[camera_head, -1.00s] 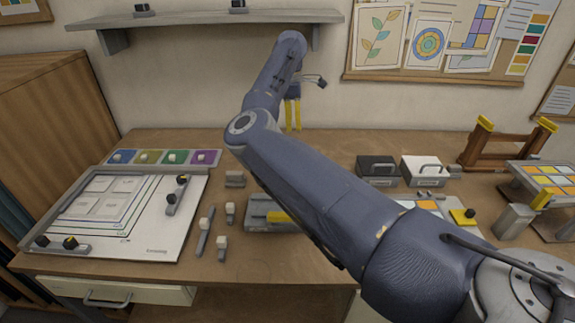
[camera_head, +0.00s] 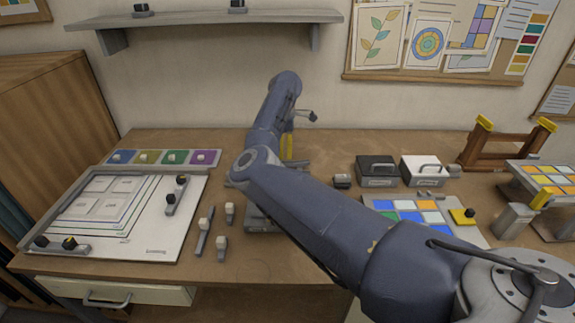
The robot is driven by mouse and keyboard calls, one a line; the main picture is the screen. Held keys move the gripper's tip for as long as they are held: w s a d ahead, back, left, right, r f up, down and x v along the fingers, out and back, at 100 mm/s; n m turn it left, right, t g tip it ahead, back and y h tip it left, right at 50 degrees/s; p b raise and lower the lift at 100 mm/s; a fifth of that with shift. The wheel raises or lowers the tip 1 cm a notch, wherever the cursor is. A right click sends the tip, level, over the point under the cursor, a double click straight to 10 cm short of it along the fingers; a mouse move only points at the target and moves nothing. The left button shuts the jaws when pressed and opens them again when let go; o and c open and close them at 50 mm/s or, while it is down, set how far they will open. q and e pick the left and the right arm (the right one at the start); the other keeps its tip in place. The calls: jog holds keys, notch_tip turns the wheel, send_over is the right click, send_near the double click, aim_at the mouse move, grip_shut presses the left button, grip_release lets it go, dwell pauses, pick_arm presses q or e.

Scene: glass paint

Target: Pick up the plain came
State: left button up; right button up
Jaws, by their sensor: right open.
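My right gripper (camera_head: 287,148) is low over the back middle of the table. Its yellow fingers show only in part beside the forearm, and I see nothing held. Several grey pieces with pale knobs lie near the front middle: a long grey bar (camera_head: 202,238), a short piece (camera_head: 229,214) and another short piece (camera_head: 222,247). Grey bars with black and yellow knobs lie on the white board, one at its right (camera_head: 175,194) and one at its front left (camera_head: 62,245). I cannot tell which piece is the plain came. My left gripper is out of view.
The white board (camera_head: 140,245) fills the table's left. A grey fixture (camera_head: 262,224) is mostly hidden under my right arm. A black case (camera_head: 377,170), a white case (camera_head: 423,169) and a coloured-glass tray (camera_head: 458,235) stand to the right, with a wooden rack (camera_head: 503,145) behind.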

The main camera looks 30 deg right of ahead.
jog(key=shift+d+f, duration=0.1)
jog(key=shift+f, duration=2.7)
grip_shut()
jog(key=shift+r, duration=0.1)
